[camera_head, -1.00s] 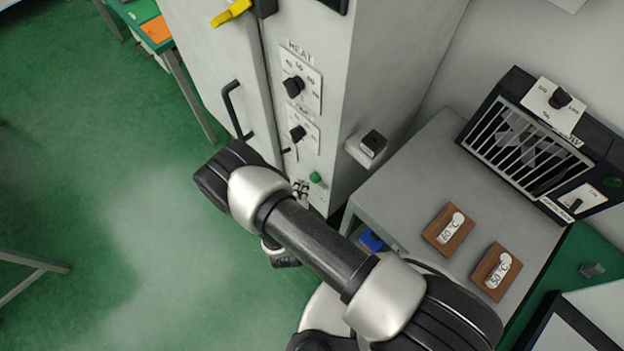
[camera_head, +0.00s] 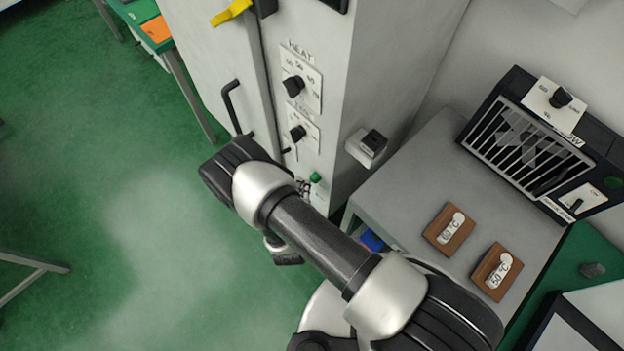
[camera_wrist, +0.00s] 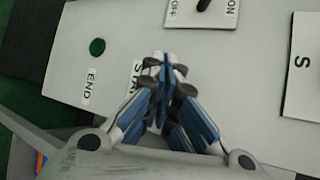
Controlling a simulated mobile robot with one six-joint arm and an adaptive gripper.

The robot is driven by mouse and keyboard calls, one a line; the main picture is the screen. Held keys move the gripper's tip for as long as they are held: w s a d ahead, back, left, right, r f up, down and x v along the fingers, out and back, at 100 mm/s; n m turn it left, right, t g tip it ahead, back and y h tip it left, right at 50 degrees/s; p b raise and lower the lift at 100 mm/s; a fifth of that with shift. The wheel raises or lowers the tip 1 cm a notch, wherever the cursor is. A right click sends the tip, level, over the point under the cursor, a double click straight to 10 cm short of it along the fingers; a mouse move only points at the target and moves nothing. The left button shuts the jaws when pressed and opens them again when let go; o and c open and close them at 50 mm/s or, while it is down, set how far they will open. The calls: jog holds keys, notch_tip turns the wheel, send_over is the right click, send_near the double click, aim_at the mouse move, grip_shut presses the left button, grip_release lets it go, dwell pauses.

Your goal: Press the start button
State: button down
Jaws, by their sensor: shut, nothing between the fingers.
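The control panel of the grey cabinet (camera_head: 310,150) fills most of the wrist view (camera_wrist: 240,75). A round green button (camera_wrist: 97,46) sits beside an END label (camera_wrist: 89,86); a green button also shows low on the cabinet in the head view (camera_head: 315,177). A START label (camera_wrist: 134,77) is partly covered by my fingers. My gripper (camera_wrist: 166,66) is shut and empty, its fingertips over the panel just beside that label. The start button itself is not visible, hidden behind the fingertips. I cannot tell whether they touch it. My gripper is mostly hidden behind my arm in the head view.
An ON/OFF switch plate (camera_wrist: 202,10) lies close above the fingertips. The HEAT dial (camera_head: 293,87) and a lower dial (camera_head: 298,132) sit above. A black door handle (camera_head: 232,106) is left; a grey table (camera_head: 405,190) with two wooden temperature blocks (camera_head: 449,229) is right.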

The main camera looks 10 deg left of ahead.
jog(key=shift+w+d, duration=0.4)
jog(key=shift+w, duration=0.05)
dwell(0.6)
dwell(0.4)
jog(key=shift+s+a, duration=0.65)
jog(key=shift+s, duration=0.15)
jog(key=shift+a, duration=0.1)
jog(key=s+a+b, duration=0.1)
jog(key=s+a, duration=0.2)
jog(key=shift+s, duration=0.35)
jog(key=shift+s, duration=0.1)
dwell(0.6)
